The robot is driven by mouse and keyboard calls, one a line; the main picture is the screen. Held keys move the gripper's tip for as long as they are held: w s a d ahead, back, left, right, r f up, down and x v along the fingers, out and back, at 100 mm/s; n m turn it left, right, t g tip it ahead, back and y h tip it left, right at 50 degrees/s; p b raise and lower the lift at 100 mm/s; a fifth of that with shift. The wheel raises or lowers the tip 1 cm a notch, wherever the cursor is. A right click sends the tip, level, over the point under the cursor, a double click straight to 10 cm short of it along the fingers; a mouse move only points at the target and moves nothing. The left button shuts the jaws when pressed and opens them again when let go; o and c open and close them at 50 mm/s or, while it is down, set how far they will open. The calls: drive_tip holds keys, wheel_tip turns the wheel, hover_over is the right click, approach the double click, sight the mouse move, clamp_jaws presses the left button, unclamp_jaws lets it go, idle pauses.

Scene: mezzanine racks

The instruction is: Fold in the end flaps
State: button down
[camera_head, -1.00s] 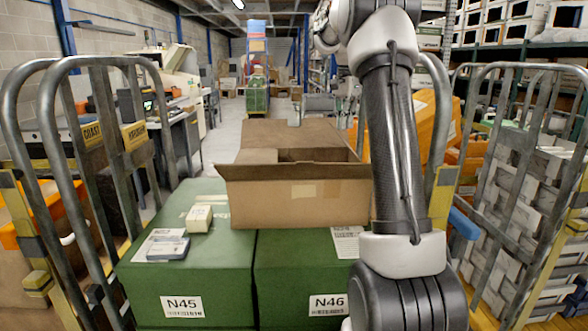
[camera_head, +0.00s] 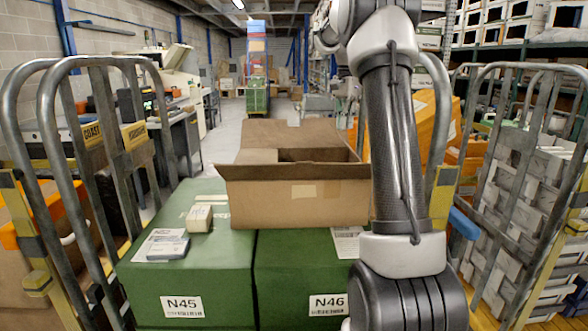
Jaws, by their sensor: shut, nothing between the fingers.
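An open brown cardboard carton (camera_head: 260,202) stands on top of two green boxes in the middle of the view. A strip of tape shows on its near side. Its far long flap (camera_head: 300,133) leans outward, away from me. A panel at the left end, which looks like the left end flap (camera_head: 252,156), lies nearly level over part of the opening. The dark inside shows to the right of it. My arm hides the carton's right edge, and I cannot tell how the right end flap stands. My arm rises at the right and leaves the top edge; the gripper's fingers do not show.
Green boxes N45 (camera_head: 205,277) and N46 (camera_head: 300,265) carry the carton. A small cream box (camera_head: 198,219) and a flat grey item (camera_head: 168,249) lie on N45. Metal cage rails stand at left (camera_head: 47,130) and right (camera_head: 478,140). An aisle opens behind.

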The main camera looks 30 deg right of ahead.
drive_tip(key=shift+f, duration=0.15)
wheel_tip(320, 180, down, 10)
idle(2.8)
drive_tip(key=shift+f, duration=0.1)
wheel_tip(320, 180, up, 15)
drive_tip(key=shift+f, duration=0.2)
idle(0.7)
idle(0.4)
